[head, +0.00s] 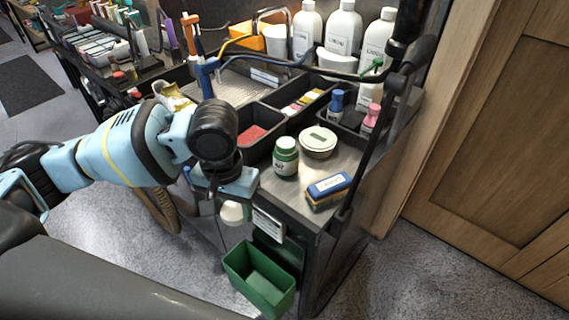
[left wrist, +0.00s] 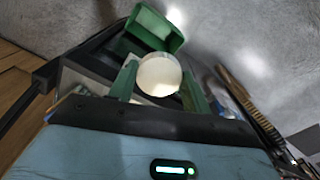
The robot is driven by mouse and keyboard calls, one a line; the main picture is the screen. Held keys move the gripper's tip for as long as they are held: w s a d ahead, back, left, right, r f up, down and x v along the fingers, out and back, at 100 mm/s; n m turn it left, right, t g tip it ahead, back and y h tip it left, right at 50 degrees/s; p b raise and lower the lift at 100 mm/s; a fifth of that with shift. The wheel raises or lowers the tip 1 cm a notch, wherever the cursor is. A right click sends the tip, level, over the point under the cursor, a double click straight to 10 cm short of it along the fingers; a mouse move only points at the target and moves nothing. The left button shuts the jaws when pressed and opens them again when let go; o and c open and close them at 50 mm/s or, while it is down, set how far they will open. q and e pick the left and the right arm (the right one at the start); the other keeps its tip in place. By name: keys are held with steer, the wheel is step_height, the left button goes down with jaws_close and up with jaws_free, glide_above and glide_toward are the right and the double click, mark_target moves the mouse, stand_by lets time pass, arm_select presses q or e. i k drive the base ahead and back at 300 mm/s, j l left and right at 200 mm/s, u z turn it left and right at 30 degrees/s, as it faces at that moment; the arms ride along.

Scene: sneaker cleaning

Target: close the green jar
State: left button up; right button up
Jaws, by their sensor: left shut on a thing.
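The green jar (head: 285,158) stands upright on the metal top of the cart, with a pale label on its front. In the left wrist view this round piece (left wrist: 159,75) sits between the two green fingers. I cannot tell for sure whether it is a lid. My right gripper is not in view.
A round white-lidded tin (head: 318,140) stands right behind the jar. A blue-and-tan brush (head: 329,189) lies to its right front. Dark bins (head: 262,117) and bottles (head: 340,30) stand behind. A green bin (head: 260,279) hangs below the cart's edge.

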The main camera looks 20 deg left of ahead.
mark_target(286, 154)
steer(key=k+j+z, duration=0.2)
steer(key=j, duration=0.2)
steer(key=j+z, duration=0.15)
steer(key=j, duration=0.25)
steer(key=k+j+z, duration=0.2)
steer(key=j, duration=0.15)
steer(key=j+z, duration=0.2)
steer(key=j, duration=0.15)
steer(key=k, duration=0.05)
